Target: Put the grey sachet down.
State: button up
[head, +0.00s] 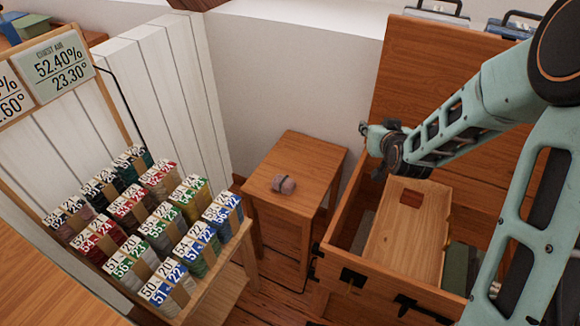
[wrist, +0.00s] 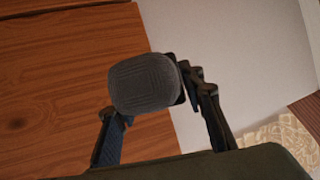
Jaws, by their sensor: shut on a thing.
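The grey sachet (wrist: 143,84) is a dark grey, ribbed, rounded bundle in the wrist view. My gripper (wrist: 150,97) is shut on it, with a finger on either side. Brown wood and a pale wall show behind it. The sachet cannot be made out clearly there.
A small wooden table (head: 318,168) holds a pinkish-grey bundle (head: 284,184); the rest of its top is clear. The open chest (head: 375,275) has a wooden tray (head: 408,225) inside and a raised lid (head: 412,70). A rack of numbered bundles (head: 150,230) stands left.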

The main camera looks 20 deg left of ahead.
jog(key=s+a+f+n+g+y+p, duration=0.1)
jog(key=a+f, duration=0.4)
jog(key=a, duration=0.3)
jog(key=a+f+n+y, duration=0.2)
jog(key=a+f, duration=0.2)
jog(key=a, duration=0.3)
jog(key=b, duration=0.4)
send_over(300, 153)
jog(key=s, duration=0.1)
jog(key=f, duration=0.9)
jog(key=shift+d, duration=0.35)
jog(key=shift+w+a+f, duration=0.25)
jog(key=shift+f, duration=0.05)
jog(key=shift+w+a+f, duration=0.1)
jog(key=shift+f, duration=0.1)
jog(key=shift+w+f+b, duration=0.15)
jog(key=shift+f+b, duration=0.4)
jog(key=shift+f, duration=1)
jog(key=shift+f+b, duration=0.3)
jog(key=o, duration=1.2)
jog(key=shift+r, duration=0.1)
